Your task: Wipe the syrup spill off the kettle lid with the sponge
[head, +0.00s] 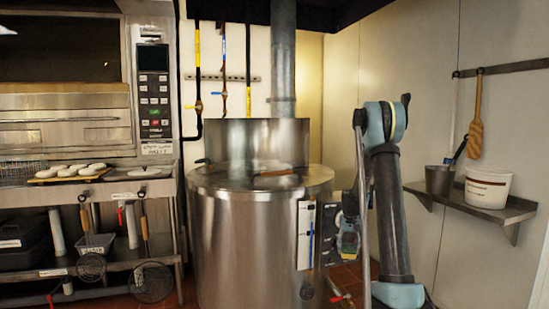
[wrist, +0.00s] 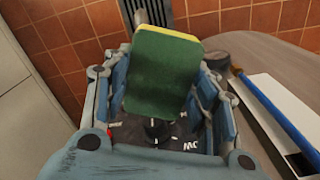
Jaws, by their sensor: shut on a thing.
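The steel kettle (head: 245,245) stands in the middle of the head view, with its round flat lid (head: 222,182) on top. A brownish patch (head: 277,173) shows near the middle of the lid; I cannot tell how much of it is syrup and how much reflection. My gripper (head: 348,236) hangs low at the kettle's right side, below lid height and apart from the lid. In the wrist view my gripper (wrist: 163,98) is shut on the green and yellow sponge (wrist: 162,75), whose green face shows between the fingers.
A control panel (head: 306,235) is on the kettle's right front. A wall shelf (head: 512,212) at right holds a white bucket (head: 488,187) and a dark pot (head: 439,180). An oven (head: 65,120) and a tray of bagels (head: 70,174) are at left. A pipe (head: 284,60) rises behind the kettle.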

